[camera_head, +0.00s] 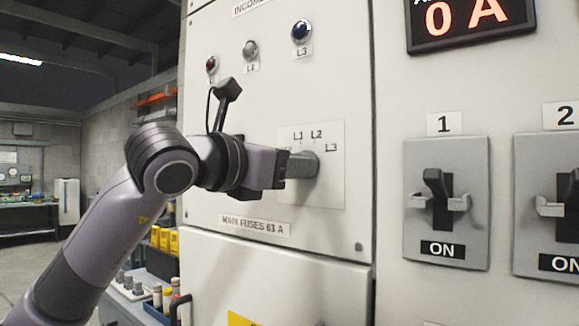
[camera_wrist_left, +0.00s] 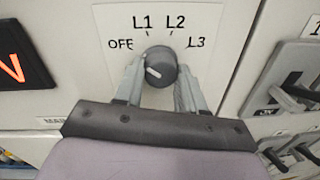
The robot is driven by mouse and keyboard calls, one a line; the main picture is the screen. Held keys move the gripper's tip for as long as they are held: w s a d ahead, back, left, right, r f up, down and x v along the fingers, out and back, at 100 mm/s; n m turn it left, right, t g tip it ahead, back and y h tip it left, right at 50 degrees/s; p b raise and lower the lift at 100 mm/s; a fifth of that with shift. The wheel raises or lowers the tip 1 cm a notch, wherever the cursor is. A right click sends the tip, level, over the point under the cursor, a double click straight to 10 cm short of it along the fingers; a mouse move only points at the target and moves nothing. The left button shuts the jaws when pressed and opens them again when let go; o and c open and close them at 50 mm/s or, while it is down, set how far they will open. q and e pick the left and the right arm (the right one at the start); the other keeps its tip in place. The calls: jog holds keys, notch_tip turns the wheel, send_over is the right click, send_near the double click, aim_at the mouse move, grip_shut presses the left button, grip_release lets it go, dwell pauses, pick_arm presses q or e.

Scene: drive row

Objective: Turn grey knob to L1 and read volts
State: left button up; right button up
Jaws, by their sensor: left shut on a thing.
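The grey knob (camera_head: 318,166) sits on a pale plate (camera_head: 335,135) marked L1, L2 and L3 in the head view. In the left wrist view the round knob (camera_wrist_left: 161,64) shows in full, with labels OFF, L1, L2 and L3 around its top. Its short white mark lies left of centre and appears to point toward OFF. My left gripper (camera_wrist_left: 158,84) is shut on the knob, one finger on each side; it also shows in the head view (camera_head: 290,168). A display with a red V (camera_wrist_left: 16,62) is cut off at the left. My right gripper is not in view.
Red, pale and dark blue lamps (camera_head: 301,31) line the panel above. A display (camera_head: 467,16) reads 0 A. Breakers 1 (camera_head: 446,205) and 2 (camera_head: 553,210) are to the right, with ON labels.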

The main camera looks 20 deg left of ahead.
pick_arm(q)
jog(key=shift+r+m+b, duration=0.1)
jog(key=shift+m+b, duration=0.25)
jog(key=shift+m, duration=2.65)
jog(key=o, duration=1.1)
jog(key=shift+c, duration=0.2)
jog(key=b+v, duration=0.2)
jog(key=v, duration=0.5)
jog(key=shift+s, duration=0.15)
